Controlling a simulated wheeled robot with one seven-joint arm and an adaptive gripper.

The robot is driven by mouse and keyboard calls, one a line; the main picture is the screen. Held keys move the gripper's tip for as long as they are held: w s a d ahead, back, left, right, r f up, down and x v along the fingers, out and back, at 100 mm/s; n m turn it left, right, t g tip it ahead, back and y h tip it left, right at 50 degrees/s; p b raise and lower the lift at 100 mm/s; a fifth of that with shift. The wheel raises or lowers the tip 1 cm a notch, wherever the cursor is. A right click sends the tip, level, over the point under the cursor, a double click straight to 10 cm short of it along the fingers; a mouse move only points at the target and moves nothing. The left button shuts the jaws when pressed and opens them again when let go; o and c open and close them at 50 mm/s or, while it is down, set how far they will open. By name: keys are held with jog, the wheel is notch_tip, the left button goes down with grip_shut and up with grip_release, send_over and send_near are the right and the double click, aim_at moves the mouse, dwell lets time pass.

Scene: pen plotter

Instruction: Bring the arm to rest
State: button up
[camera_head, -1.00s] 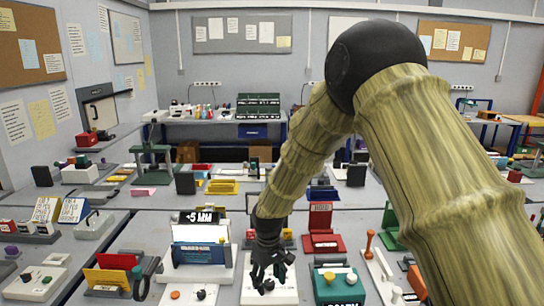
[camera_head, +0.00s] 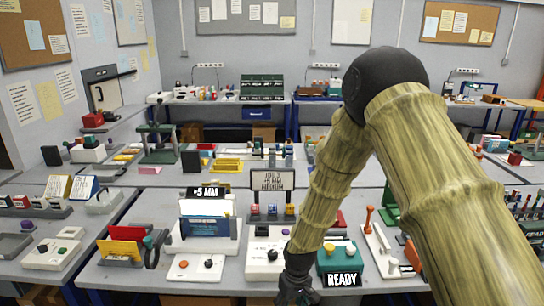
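My arm enters at the right, bends at a black elbow joint and slopes down to the left over the front table (camera_head: 150,284). My gripper (camera_head: 297,296) is dark and hangs at the table's front edge, low in the picture. It overlaps the left side of a green box marked READY (camera_head: 342,279), and I cannot tell whether it touches it. The fingers are small and blurred at the bottom of the picture, so their opening is unclear. No held object shows. No pen plotter can be made out with certainty.
Further left are a white switch plate (camera_head: 196,268) and a red-and-yellow file holder (camera_head: 121,248). More benches lie behind.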

jog(key=s+d+f+m, duration=0.2)
jog(key=s+d+f, duration=0.3)
jog(key=s+f, duration=0.3)
jog(key=s+d+f+m, duration=0.1)
jog(key=s+d+f, duration=0.4)
jog(key=s, duration=0.5)
jog(key=s+d+f+m, duration=0.1)
jog(key=s+d+f, duration=0.1)
jog(key=s, duration=0.6)
jog(key=s+d+f+m+b, duration=0.1)
jog(key=s+d+f, duration=0.1)
jog(key=s+d, duration=0.3)
jog(key=s, duration=0.4)
jog(key=shift+s+h, duration=0.2)
jog(key=shift+h, duration=0.2)
